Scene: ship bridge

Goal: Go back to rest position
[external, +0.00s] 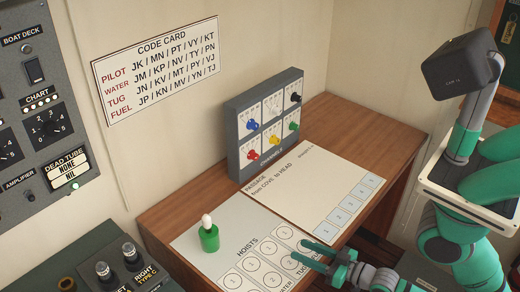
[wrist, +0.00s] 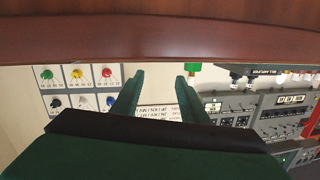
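My gripper (external: 304,254) is at the front edge of the wooden desk (external: 385,137), by the lower right of the hoists sheet (external: 215,265). Its two green fingers stand apart with nothing between them; in the wrist view the gap (wrist: 160,77) is also empty. My arm comes in from the right side of the external view. The wrist view appears upside down, with the wooden desk edge (wrist: 160,35) across its top.
A green holder (external: 208,238) with a white-tipped peg stands on the hoists sheet. A code card (external: 155,62) hangs on the wall; control panels are left.

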